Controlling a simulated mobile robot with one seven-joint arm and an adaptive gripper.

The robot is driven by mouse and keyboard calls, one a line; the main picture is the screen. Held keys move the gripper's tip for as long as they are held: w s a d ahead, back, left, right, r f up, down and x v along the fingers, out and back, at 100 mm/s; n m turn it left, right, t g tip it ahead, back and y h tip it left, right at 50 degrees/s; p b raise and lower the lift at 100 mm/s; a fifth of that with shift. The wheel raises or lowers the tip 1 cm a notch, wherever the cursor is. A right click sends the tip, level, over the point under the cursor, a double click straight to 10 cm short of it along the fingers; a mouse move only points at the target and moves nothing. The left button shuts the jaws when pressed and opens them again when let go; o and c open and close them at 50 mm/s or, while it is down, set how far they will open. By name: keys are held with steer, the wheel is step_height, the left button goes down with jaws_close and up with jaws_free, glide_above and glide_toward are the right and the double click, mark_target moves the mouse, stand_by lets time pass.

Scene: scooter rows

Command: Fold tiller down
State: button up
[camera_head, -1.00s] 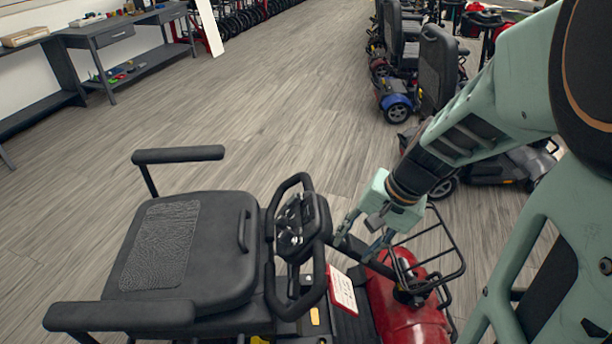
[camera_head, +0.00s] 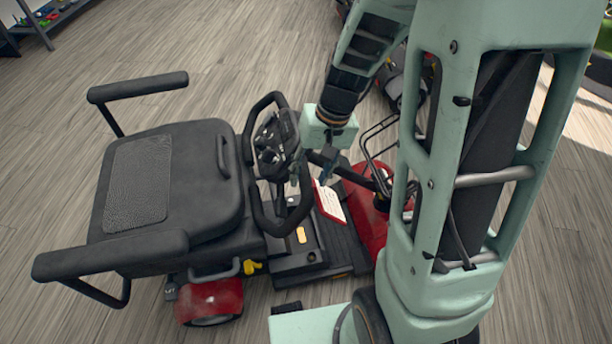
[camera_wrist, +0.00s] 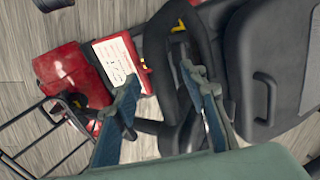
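The scooter's tiller (camera_head: 277,150) is black with looped handles and stands upright in front of the seat. In the wrist view its black loop handle (camera_wrist: 160,45) and column run up to and between my fingers. My gripper (camera_head: 312,172) is beside the tiller, on the side facing the red front. In the wrist view my gripper (camera_wrist: 168,92) has its fingers spread apart around part of the dark tiller. I cannot tell whether either finger touches it.
The scooter has a black seat (camera_head: 170,180) with armrests, a white and red tag (camera_head: 331,202), a black wire basket (camera_wrist: 32,130) and a red front body (camera_wrist: 72,75). Open wooden floor (camera_head: 230,50) lies beyond it. Other scooters stand behind my arm.

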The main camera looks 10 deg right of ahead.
steer(key=shift+x, duration=1.3)
jaws_close()
steer(key=shift+r, duration=0.1)
